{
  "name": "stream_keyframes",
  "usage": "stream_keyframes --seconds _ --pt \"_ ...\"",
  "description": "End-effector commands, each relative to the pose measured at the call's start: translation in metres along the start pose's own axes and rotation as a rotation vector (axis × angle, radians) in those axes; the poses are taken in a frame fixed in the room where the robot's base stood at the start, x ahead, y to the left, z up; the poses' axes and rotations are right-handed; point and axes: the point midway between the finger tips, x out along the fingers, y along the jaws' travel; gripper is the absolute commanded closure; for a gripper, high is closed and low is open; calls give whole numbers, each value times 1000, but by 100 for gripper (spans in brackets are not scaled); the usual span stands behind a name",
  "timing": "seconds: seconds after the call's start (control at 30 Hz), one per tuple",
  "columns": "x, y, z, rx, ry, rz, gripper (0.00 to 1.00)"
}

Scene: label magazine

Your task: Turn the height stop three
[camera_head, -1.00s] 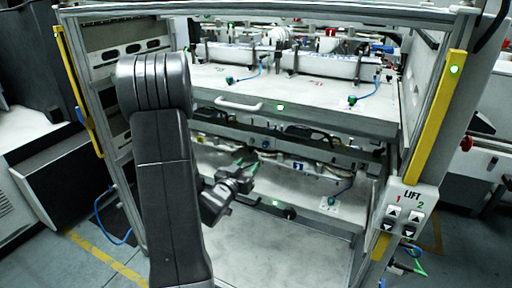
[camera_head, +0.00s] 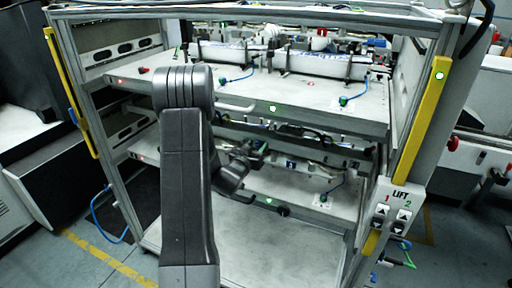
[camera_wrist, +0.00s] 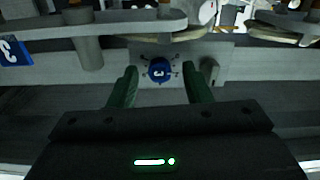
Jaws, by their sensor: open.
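In the wrist view a round blue knob (camera_wrist: 159,70) with a pale mark sits on a light plate, with small dark marks around it. It appears to be the height stop; I cannot read its number surely. My gripper (camera_wrist: 160,76) is open, its two green fingers apart, one on each side of the knob in the picture. No contact shows, and I cannot tell the depth gap. In the head view my gripper (camera_head: 254,151) reaches in over the lower shelf (camera_head: 270,186), partly hidden by my arm. The knob between the fingers cannot be made out there.
A blue number sign (camera_wrist: 14,52) and a grey post (camera_wrist: 88,45) are left of the knob in the wrist view. The upper shelf (camera_head: 300,108) lies above my gripper, carrying white rolls (camera_head: 320,65). The lift panel (camera_head: 398,210) is on the right frame post.

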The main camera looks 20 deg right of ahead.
Motion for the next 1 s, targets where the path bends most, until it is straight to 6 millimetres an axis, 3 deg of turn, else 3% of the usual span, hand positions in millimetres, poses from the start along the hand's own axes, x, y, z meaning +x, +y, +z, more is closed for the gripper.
stream_keyframes --seconds 0.03,0.27,0.67,1.0 --pt "0 0 0 0 0 0 56" --pt "0 0 0 0 0 0 100" --pt "0 0 4 69 2 0 100" --pt "0 0 7 324 6 -1 100"
